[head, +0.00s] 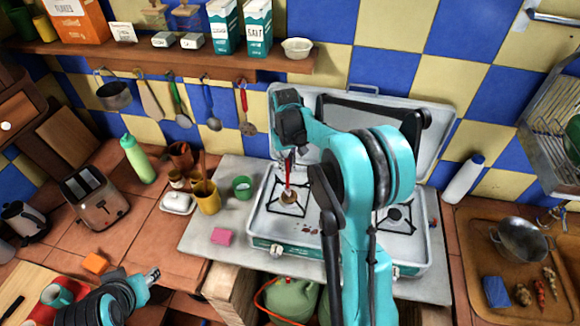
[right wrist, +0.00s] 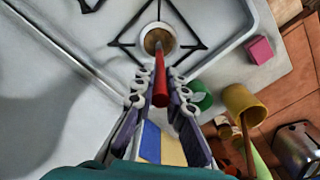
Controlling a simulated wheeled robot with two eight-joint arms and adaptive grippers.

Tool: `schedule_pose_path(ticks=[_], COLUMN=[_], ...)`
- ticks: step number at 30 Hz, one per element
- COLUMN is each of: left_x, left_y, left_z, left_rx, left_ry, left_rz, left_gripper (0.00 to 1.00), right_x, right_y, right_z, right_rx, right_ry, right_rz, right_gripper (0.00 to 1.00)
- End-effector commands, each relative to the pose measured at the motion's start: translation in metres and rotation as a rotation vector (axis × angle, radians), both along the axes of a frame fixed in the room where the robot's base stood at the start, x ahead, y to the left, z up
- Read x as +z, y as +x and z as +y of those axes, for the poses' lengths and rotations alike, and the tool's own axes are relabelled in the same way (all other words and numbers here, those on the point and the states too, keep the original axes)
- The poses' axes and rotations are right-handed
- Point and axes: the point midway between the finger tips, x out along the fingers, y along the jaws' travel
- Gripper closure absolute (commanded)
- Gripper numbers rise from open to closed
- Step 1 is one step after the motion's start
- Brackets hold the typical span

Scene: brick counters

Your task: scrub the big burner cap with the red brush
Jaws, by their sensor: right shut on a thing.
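The red brush (head: 288,178) is held upright over the left burner of the white camping stove (head: 258,222). My right gripper (head: 288,155) is shut on its handle, which also shows between the fingers in the right wrist view (right wrist: 160,92). The brush's lower end is at the round brown and pale burner centre (right wrist: 158,38) inside the black grate; I cannot tell whether it touches the cap. The right burner (head: 395,214) has a dark cap, partly behind my right arm. My left gripper (head: 152,276) is empty at the lower left, above the counter.
A pink sponge (head: 222,237), green cup (head: 242,187) and yellow cup (head: 207,197) stand left of the stove. The open stove lid (head: 435,130) stands behind. Utensils hang on the wall.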

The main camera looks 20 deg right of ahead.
Motion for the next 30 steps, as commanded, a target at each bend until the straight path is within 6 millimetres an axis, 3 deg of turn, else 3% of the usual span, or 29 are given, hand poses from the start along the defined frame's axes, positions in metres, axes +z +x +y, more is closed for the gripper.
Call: schedule_pose_path(ticks=[18,30], left_x=[-0.001,-0.003], left_y=[0.0,0.0], left_z=[0.0,0.0], left_rx=[0.0,0.0], left_ry=[0.0,0.0], left_rz=[0.0,0.0], left_gripper=[0.6,0.6], right_x=[0.001,0.0], right_y=[-0.009,-0.002], right_z=[-0.012,-0.002], right_rx=[-0.001,0.002], right_ry=[0.001,0.0], right_rz=[0.0,0.0], right_gripper=[1.0,1.0])
